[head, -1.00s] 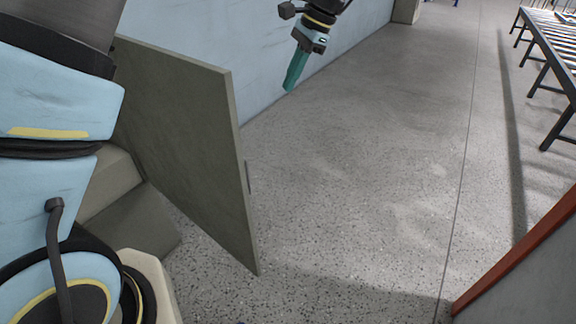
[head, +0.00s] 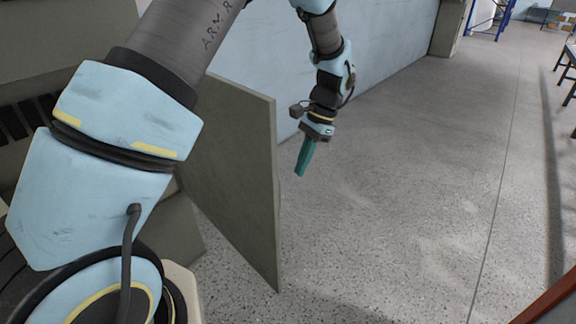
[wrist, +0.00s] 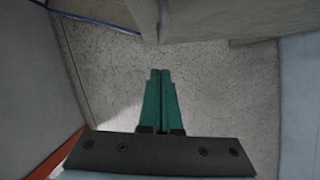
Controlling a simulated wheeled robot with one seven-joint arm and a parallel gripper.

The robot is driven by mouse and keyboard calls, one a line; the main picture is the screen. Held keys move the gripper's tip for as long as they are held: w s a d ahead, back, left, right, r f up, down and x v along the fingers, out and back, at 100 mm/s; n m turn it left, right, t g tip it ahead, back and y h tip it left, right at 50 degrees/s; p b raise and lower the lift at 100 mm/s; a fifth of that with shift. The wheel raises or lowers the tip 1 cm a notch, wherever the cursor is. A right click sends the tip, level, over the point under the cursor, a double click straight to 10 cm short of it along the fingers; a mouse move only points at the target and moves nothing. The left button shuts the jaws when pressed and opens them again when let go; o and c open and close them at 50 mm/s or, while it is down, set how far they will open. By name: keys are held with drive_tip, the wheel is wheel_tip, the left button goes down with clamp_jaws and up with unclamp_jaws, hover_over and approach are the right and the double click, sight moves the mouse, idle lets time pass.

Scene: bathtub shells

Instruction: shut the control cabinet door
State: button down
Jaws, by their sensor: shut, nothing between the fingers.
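The control cabinet door (head: 236,180) is a flat grey-green panel standing open, jutting out toward the floor in the head view. Part of it is hidden behind my arm. My gripper (head: 302,172) has green fingers closed together, pointing down, just right of the door's outer edge in the picture and apart from it. In the wrist view the closed fingers (wrist: 160,85) are empty over bare floor. A grey-green surface (wrist: 210,18) crosses the top of that view; I cannot tell which part of the cabinet it is.
A light blue wall (head: 385,45) runs behind the door. The speckled floor (head: 420,190) to the right is clear. A red-orange edge (head: 548,302) is at the lower right, and dark-legged tables (head: 568,70) stand at the far right.

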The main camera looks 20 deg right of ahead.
drive_tip(key=shift+s+a+f+p, duration=0.15)
drive_tip(key=shift+a+p, duration=0.3)
drive_tip(key=shift+a, duration=0.55)
drive_tip(key=shift+s+a+f+p, duration=0.1)
drive_tip(key=shift+s+a+p, duration=0.25)
drive_tip(key=shift+a, duration=0.65)
drive_tip(key=shift+w, duration=0.15)
